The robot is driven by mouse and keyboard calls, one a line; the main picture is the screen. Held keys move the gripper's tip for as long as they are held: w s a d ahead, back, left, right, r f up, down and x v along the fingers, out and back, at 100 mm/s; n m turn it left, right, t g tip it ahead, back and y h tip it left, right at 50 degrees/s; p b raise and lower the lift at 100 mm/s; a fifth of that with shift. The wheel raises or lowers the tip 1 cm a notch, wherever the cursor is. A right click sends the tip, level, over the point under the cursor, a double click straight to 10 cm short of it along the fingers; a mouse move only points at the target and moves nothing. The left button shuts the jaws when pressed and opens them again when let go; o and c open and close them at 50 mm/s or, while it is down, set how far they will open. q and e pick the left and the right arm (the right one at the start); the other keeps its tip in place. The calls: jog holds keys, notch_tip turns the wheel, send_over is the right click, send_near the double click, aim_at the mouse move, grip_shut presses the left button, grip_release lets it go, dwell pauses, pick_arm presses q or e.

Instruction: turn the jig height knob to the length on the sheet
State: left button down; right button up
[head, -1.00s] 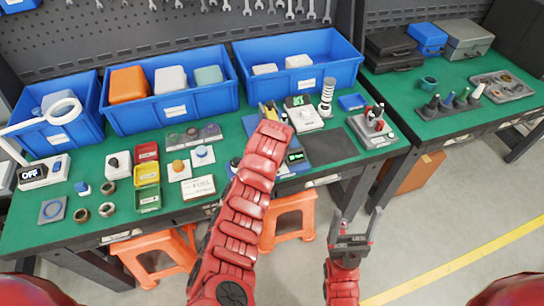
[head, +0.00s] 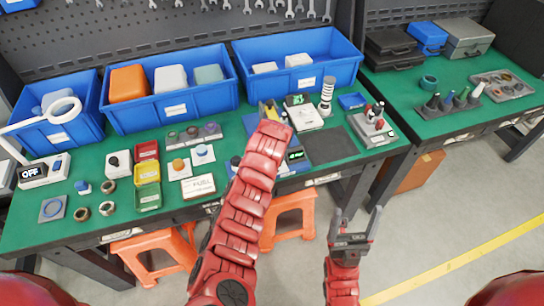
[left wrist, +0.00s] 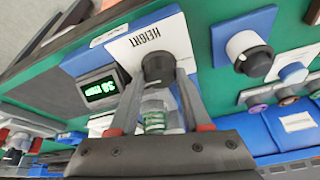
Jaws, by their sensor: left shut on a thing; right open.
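My left gripper (left wrist: 158,80) is shut on this knob, one finger on each side. Beside it, a small display (left wrist: 101,88) shows green digits, too small to read surely. The display also shows in the head view (head: 296,155), where my left arm hides the knob and fingertips. A white card with large dark print (head: 198,186) lies left of my arm; I cannot tell whether it is the sheet. My right gripper (head: 355,222) is open and empty, in front of the table.
Blue bins (head: 168,92) line the back of the green table. Yellow and red trays (head: 148,172), several rings and a lamp with an OFF display (head: 33,171) stand at the left. A dark mat (head: 330,146) is right of the jig. Orange stools (head: 290,215) stand below.

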pick_arm(q)
jog(key=shift+a+f+m+b, duration=0.15)
jog(key=shift+m+b, duration=0.25)
jog(key=m+h+b, duration=0.1)
jog(key=m+b, duration=0.1)
jog(key=shift+a+f+m+h, duration=0.1)
jog(key=shift+m+h, duration=0.2)
jog(key=shift+m, duration=0.1)
jog(key=m+g+h+b, duration=0.1)
jog(key=m+b, duration=0.4)
jog(key=b, duration=0.1)
jog(key=m+g+h+b, duration=0.1)
jog(key=m+h+b, duration=0.1)
jog(key=m+b, duration=0.3)
jog(key=shift+w+a+b, duration=0.2)
jog(key=shift+b, duration=0.9)
jog(key=shift+m+g+b, duration=0.35)
jog(key=shift+m+g, duration=0.15)
jog(key=shift+m, duration=0.4)
jog(key=shift+m+g+b, duration=0.3)
jog(key=shift+m+b, duration=0.4)
jog(key=shift+w+r+m+g+h+b, duration=0.2)
jog(key=shift+m+g+h+b, duration=0.15)
jog(key=shift+m+b, duration=0.8)
